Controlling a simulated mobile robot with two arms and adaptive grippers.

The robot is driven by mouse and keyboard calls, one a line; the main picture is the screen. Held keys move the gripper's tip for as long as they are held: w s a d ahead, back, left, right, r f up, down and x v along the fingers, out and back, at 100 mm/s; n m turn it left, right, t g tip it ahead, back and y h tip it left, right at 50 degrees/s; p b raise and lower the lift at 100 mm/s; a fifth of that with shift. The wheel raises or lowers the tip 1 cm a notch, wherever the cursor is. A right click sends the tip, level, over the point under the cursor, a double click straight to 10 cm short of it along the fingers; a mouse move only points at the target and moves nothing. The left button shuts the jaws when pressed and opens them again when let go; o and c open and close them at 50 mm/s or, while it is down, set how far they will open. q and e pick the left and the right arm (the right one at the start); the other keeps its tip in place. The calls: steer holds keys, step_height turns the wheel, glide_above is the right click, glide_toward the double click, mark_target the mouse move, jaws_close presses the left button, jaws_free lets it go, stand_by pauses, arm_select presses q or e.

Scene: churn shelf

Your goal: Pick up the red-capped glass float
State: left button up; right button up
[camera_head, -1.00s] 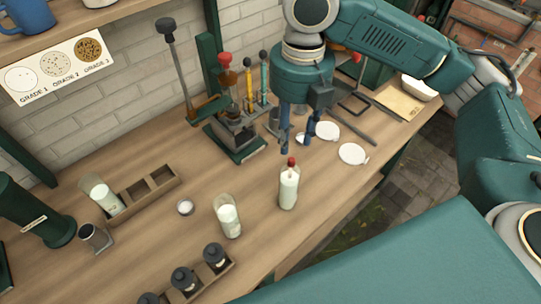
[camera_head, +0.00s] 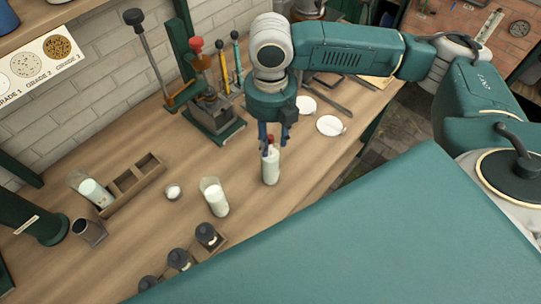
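The red-capped glass float (camera_head: 271,168) is a clear glass vessel with white contents and a small red cap. The glass body below the fingers is in plain view. I cannot tell whether either finger touches the float. My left gripper is not in view.
A glass of white liquid (camera_head: 215,198) and a small white cup (camera_head: 173,191) stand left of the float. A wooden rack (camera_head: 136,183), dark-capped jars (camera_head: 207,236) and a green press stand (camera_head: 217,126) surround them. White dishes (camera_head: 330,125) lie behind right.

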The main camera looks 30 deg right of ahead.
jaws_close()
stand_by(0.3)
steer(key=shift+w+r, duration=0.1)
steer(key=shift+r, duration=0.4)
step_height(320, 180, up, 19)
stand_by(0.3)
